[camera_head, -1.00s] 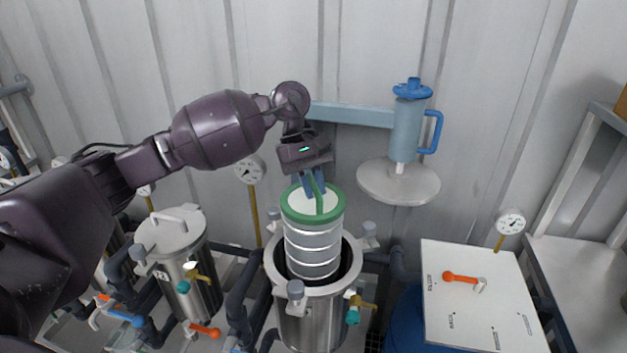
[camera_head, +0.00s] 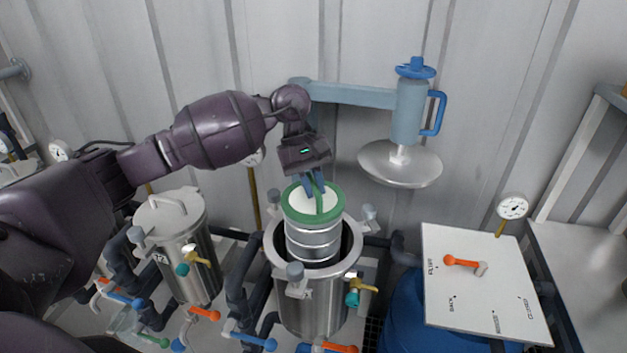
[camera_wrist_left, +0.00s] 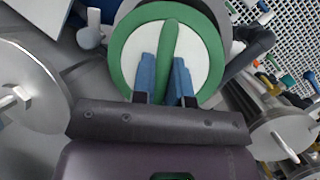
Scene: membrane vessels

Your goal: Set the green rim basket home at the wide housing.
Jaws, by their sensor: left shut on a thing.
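The green rim basket (camera_head: 313,240) is a silvery ribbed cylinder with a green rim, a white top and a green handle bar across it. It hangs upright with its lower part inside the open mouth of the wide steel housing (camera_head: 313,305); its bottom is hidden by the housing wall. The green rim stands above the housing rim. My left gripper (camera_head: 314,190) is above the basket, its blue fingers shut on the handle. In the left wrist view the fingers (camera_wrist_left: 166,78) grip the green bar of the basket (camera_wrist_left: 125,55). My right gripper is not in view.
A round lid (camera_head: 400,165) hangs from a blue swing arm right of the housing. A lidded vessel (camera_head: 180,250) stands to the left. A white panel with an orange lever (camera_head: 480,300) is at the right. Knobs and pipes ring the housing.

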